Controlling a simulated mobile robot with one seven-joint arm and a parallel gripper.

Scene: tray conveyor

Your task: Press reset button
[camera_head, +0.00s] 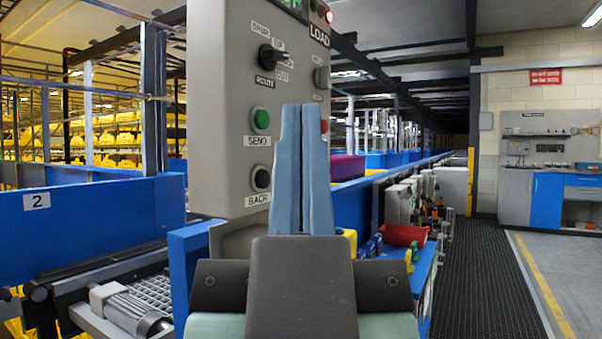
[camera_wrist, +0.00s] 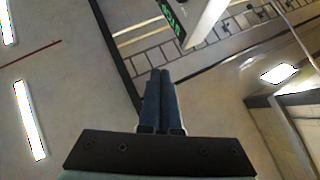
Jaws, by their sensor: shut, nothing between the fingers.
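A grey control panel (camera_head: 222,110) stands in front of me. Its left face has a black selector knob (camera_head: 272,58), a green SEND button (camera_head: 261,120) and a black BACK button (camera_head: 261,179). Its right part has a grey knob (camera_head: 321,78) and a red button (camera_head: 323,126), partly covered by a finger. I cannot read a reset label. My gripper (camera_head: 299,108) points upward in front of the panel with its blue fingers together and empty. I cannot tell whether it touches the panel. In the wrist view my gripper (camera_wrist: 160,74) is below a green lit display (camera_wrist: 174,20).
A blue conveyor side wall marked 2 (camera_head: 80,225) and rollers are at left. Farther right, a dark floor mat (camera_head: 480,250) is clear. A workbench (camera_head: 550,190) stands by the back wall.

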